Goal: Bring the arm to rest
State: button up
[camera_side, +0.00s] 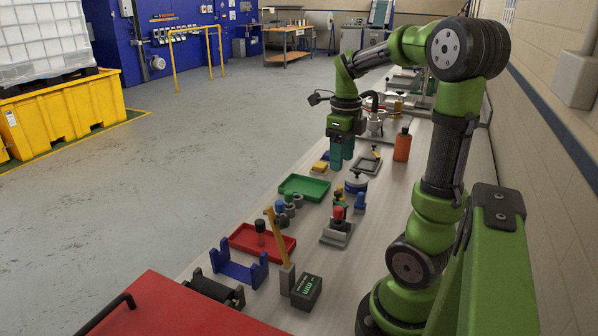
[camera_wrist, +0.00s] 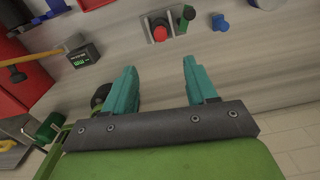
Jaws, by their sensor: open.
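My gripper (camera_side: 342,165) has teal fingers and hangs over the work table in the side view, pointing down. In the wrist view my gripper (camera_wrist: 158,85) has its two teal fingers apart with nothing between them. The bench surface (camera_wrist: 215,65) shows beyond the fingertips. My green arm rises from its base at the right of the side view and bends over toward the back of the table.
The table holds a green tray (camera_side: 304,188), a red tray (camera_side: 240,237), a blue cradle (camera_side: 238,268), a black box (camera_side: 306,292) with a green display, a red-topped fixture (camera_side: 338,232) and an orange bottle (camera_side: 402,147). A wall stands at the right.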

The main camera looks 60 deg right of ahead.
jog(key=w+a+r+n+t+y, duration=0.1)
jog(key=a+n+t, duration=0.2)
jog(key=a+n, duration=1)
jog(key=w+a+r+n+t+y, duration=0.1)
jog(key=a+n+t, duration=0.3)
jog(key=a+n, duration=0.9)
jog(key=n, duration=0.7)
jog(key=shift+w+r, duration=0.2)
jog(key=shift+r, duration=0.1)
jog(key=shift+a, duration=0.1)
